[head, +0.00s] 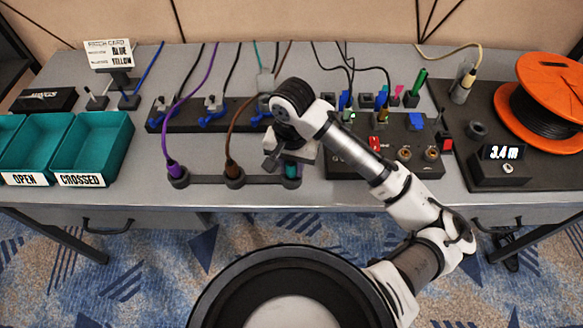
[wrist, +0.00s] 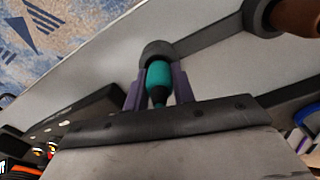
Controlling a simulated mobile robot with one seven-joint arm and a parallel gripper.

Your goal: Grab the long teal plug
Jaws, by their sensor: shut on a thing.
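The long teal plug (wrist: 159,76) stands between my gripper's two purple fingers in the wrist view, with its end in a dark round holder (wrist: 157,48). In the head view the plug (head: 291,171) shows only partly below my gripper (head: 288,160), at the right end of a low dark holder bar (head: 204,180). My gripper is shut on the plug. The plug's upper end is hidden by my wrist in the head view.
A purple plug (head: 173,168) and a brown plug (head: 232,169) stand in the same bar to the left. A socket panel (head: 343,165) lies close on the right. Teal trays (head: 95,146) stand at the left, an orange cable reel (head: 553,85) at the right.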

